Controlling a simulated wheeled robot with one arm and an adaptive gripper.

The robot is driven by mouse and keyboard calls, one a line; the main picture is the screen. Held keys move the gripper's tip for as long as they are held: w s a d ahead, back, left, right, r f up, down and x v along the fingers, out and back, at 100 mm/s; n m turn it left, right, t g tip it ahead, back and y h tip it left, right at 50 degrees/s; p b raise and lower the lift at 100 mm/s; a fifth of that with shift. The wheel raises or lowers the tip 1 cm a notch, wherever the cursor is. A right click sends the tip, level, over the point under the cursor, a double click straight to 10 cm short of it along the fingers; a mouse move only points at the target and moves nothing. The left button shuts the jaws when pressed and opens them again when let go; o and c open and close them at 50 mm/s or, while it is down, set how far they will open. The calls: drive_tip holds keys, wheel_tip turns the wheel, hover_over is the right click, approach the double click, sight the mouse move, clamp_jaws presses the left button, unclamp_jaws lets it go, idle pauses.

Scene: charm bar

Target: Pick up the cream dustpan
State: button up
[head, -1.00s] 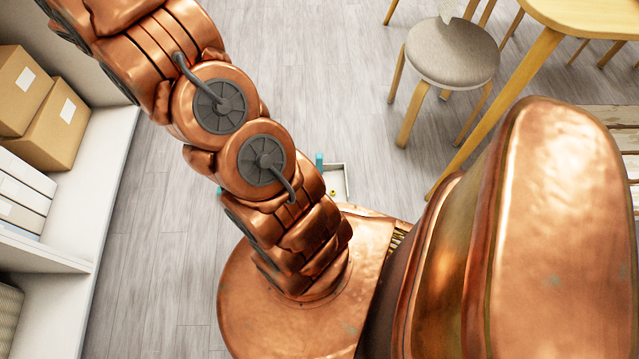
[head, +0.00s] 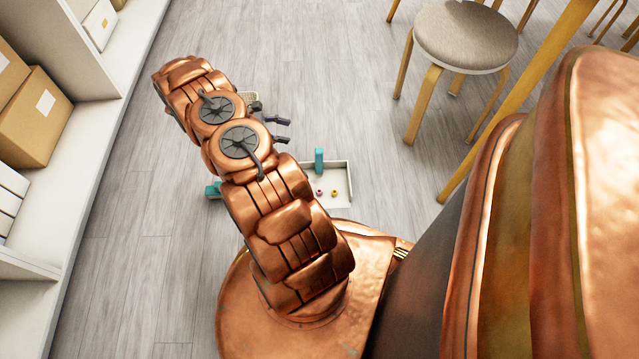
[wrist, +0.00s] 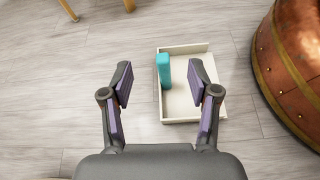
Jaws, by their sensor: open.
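No dustpan is clearly recognisable. A shallow cream tray (head: 350,180) with teal grips lies on the floor, partly hidden by my arm. It also shows in the wrist view (wrist: 184,48), with one teal grip (wrist: 164,71) standing up. My gripper (wrist: 160,78) is open and empty. In the wrist view its right finger overlaps the tray. In the head view its dark fingers (head: 282,130) show just beyond the tray.
Two small pieces, one reddish (head: 320,193) and one yellow (head: 335,193), lie in the tray. A grey-topped stool (head: 466,40) stands at upper right. White shelving (head: 75,150) with boxes (head: 45,115) lines the left. Open wood floor (head: 320,70) lies between.

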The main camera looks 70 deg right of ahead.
drive_tip(key=b, duration=0.3)
approach(319, 153)
wheel_tip(319, 153, down, 3)
drive_tip(key=s+d, duration=0.1)
drive_tip(key=d, duration=0.1)
drive_tip(key=shift+n+g, duration=0.4)
drive_tip(key=shift+b+x, duration=2)
drive_tip(key=shift+x, duration=2.05)
clamp_jaws()
